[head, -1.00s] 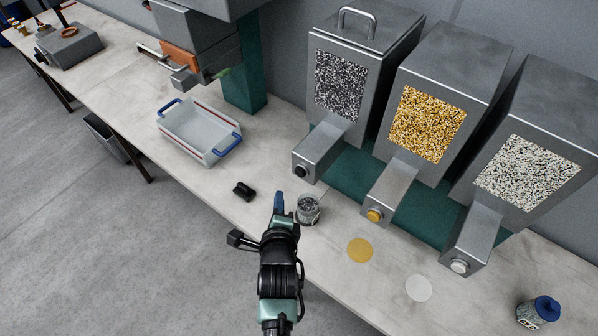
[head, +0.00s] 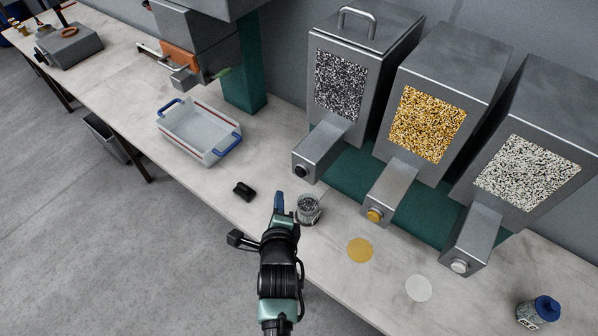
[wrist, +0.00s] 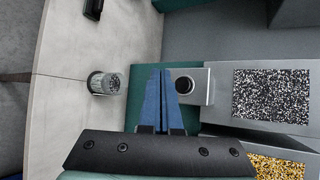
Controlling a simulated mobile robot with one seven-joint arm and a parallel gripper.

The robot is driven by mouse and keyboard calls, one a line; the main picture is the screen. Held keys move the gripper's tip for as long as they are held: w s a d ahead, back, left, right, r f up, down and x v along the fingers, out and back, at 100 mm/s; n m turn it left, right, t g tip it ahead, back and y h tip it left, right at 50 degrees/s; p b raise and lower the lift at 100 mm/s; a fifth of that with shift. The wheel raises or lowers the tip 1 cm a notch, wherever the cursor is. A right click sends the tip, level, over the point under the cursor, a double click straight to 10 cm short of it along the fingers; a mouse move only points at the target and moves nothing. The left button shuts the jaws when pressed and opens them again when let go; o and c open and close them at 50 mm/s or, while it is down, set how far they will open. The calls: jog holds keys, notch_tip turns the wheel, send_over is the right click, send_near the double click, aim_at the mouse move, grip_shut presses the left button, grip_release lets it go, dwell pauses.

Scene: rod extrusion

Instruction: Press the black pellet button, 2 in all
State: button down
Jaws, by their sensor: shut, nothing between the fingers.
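The black pellet button (head: 300,171) is a round black knob on the front end of the chute of the left dispenser (head: 322,150), whose window shows black and white pellets. The button also shows in the wrist view (wrist: 183,85), just right of my fingertips. My gripper (head: 279,197) has its blue fingers shut and empty, and they point toward the button. In the wrist view my gripper (wrist: 162,75) appears close to the button; whether they touch I cannot tell. A clear cup (head: 308,209) with dark pellets stands on the bench to the right of my fingers.
The yellow button (head: 374,215) and white button (head: 459,266) are on dispensers to the right. Yellow (head: 360,250) and white (head: 418,288) discs mark the bench. A small black object (head: 244,191), a clear tray (head: 200,132) and a blue-lidded jar (head: 538,311) stand around.

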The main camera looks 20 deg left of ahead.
aim_at(301, 172)
dwell(0.7)
jog(key=s+n+t+y+b, duration=0.1)
jog(key=n+t+b, duration=0.1)
jog(key=b, duration=0.3)
jog(key=s+a+n+t+y+b, duration=0.1)
jog(key=n+t+b, duration=0.1)
jog(key=n+b, duration=0.3)
jog(key=s+n+t+y+b, duration=0.1)
jog(key=n+t+y+b, duration=0.1)
jog(key=n+b, duration=0.2)
jog(key=shift+s+a+f+t+b, duration=0.15)
jog(key=shift+s+f+t+b, duration=0.2)
jog(key=shift+b, duration=0.8)
jog(key=w+d+p, duration=0.2)
jog(key=w+d, duration=0.1)
jog(key=w, duration=0.5)
jog(key=shift+w, duration=0.2)
